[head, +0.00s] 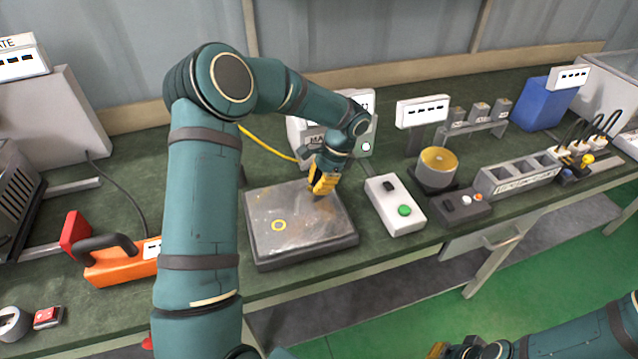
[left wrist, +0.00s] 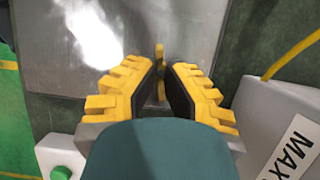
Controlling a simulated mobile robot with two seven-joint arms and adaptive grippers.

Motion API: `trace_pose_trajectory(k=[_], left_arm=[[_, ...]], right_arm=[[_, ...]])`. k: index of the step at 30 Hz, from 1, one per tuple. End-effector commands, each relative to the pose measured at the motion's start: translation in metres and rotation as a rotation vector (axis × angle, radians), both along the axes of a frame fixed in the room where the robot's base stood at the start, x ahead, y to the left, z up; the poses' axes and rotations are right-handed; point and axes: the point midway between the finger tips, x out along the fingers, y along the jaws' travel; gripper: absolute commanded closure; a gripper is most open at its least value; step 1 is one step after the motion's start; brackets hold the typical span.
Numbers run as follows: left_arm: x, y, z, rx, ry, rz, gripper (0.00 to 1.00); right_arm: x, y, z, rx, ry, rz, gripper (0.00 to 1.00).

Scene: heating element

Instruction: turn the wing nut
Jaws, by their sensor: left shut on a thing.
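The wing nut shows in the left wrist view as a small yellow piece (left wrist: 160,88) between my finger pads, with a part sticking out past the fingertips. It stands on a worn grey metal plate (head: 290,245), towards the plate's far right. My left gripper (head: 320,187) points down at the plate and its yellow fingers are shut on the wing nut; in the head view they hide it. My right gripper (head: 468,350) is only partly in view at the bottom edge, and its jaw state is unclear.
A white box with a green button (head: 404,210) stands right of the plate. A grey box marked MAX (head: 302,135) with a yellow cable is behind it. An orange tool (head: 125,262) lies to the left. A round brass-topped device (head: 438,160) is further right.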

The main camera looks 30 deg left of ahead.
Motion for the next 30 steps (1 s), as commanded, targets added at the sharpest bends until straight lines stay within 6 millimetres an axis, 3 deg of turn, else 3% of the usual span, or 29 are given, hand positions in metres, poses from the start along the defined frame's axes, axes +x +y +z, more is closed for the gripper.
trace_pose_trajectory(k=[8,9,12,23,30], left_arm=[[-0.004,0.002,-0.003,0.004,0.015,0.005,1.00],[-0.004,0.002,-0.003,0.004,0.015,0.005,0.83],[-0.004,0.002,-0.002,0.003,0.013,0.005,0.51],[0.000,0.000,0.002,0.001,0.004,0.002,0.51],[0.011,-0.009,0.035,0.002,0.001,0.001,0.51]], right_arm=[[0.000,0.000,0.000,0.000,0.000,0.000,1.00],[0.000,0.000,0.000,0.000,0.000,0.000,1.00],[0.000,0.000,0.000,0.000,0.000,0.000,1.00],[0.000,0.000,0.000,0.000,0.000,0.000,1.00],[0.000,0.000,0.000,0.000,0.000,0.000,1.00]])
